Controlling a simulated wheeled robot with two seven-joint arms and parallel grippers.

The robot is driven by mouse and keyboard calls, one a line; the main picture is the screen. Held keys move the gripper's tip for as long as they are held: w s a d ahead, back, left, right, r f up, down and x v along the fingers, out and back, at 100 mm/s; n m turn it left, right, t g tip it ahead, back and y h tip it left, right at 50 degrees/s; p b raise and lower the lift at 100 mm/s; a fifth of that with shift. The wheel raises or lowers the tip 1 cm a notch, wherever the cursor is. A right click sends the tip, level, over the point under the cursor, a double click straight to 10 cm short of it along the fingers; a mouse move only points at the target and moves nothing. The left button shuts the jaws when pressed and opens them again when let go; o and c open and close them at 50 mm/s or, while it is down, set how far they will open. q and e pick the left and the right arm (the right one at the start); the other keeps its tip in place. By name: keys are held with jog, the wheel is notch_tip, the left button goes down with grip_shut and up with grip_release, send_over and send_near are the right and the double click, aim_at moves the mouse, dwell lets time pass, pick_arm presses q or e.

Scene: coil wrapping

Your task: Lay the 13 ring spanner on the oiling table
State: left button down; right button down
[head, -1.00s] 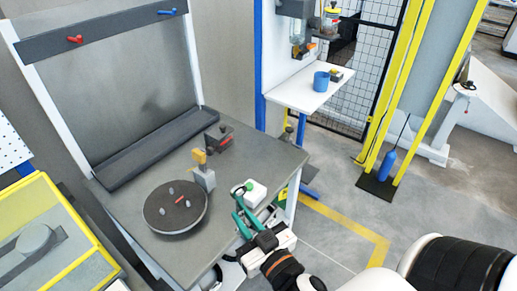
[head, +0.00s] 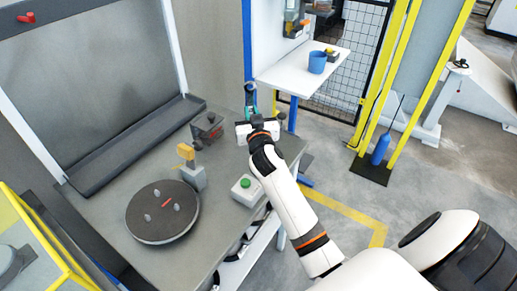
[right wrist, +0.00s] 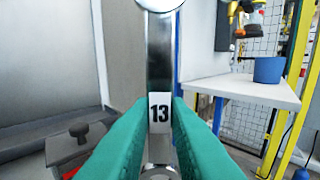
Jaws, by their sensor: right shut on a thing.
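My right gripper (head: 250,98) has teal fingers and is past the back right corner of the grey bench in the head view. In the right wrist view its fingers (right wrist: 160,135) are closed on the shiny ring spanner (right wrist: 160,60), which bears a white label marked 13. The spanner stands upright in that view, and its ring end is cut off at the top. The white table (head: 285,78), likely the oiling table, is just to the right of the gripper in the head view. It also shows in the right wrist view (right wrist: 245,92), apart from the spanner. My left gripper is out of view.
A blue cup (head: 317,62) and a small dark-and-yellow item (head: 332,55) stand at the white table's back. The grey bench (head: 110,205) carries a round turntable (head: 162,212), a green-button box (head: 246,188) and a dark block (head: 207,130). The white table's front is clear.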

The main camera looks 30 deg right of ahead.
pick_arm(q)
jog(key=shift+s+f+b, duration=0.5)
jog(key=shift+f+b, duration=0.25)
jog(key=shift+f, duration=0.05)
pick_arm(e)
jog(key=shift+a+f, duration=0.1)
jog(key=shift+f, duration=3.8)
jog(key=shift+s+f, duration=0.1)
jog(key=shift+f, duration=0.05)
jog(key=c, duration=1.4)
grip_release()
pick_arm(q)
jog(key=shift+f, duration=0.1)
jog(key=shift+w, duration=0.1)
